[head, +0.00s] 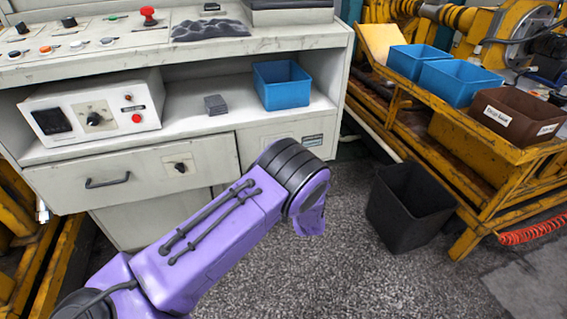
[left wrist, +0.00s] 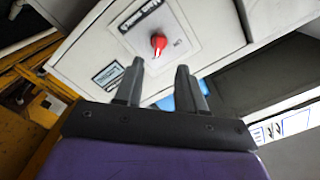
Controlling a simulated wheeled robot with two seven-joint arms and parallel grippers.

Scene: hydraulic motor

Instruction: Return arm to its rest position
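My left arm (head: 215,230), purple with dark joint rings, enters the head view from the bottom left and reaches to the middle, in front of the white cabinet. Its gripper does not show in the head view. In the left wrist view my left gripper (left wrist: 159,68) has two dark fingers standing apart with nothing between them. Beyond the fingertips is a red rotary switch (left wrist: 158,44) on a white panel (left wrist: 190,35) with upside-down lettering. Whether the fingers touch the panel is hard to tell, but they appear clear of the switch. My right arm and gripper show in neither view.
The white cabinet (head: 190,45) has a shelf holding a control box (head: 95,115), a small grey block (head: 215,104) and a blue bin (head: 282,85). A black bin (head: 408,205) stands on the floor by the yellow rack (head: 480,165). Speckled floor (head: 330,270) lies open at front.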

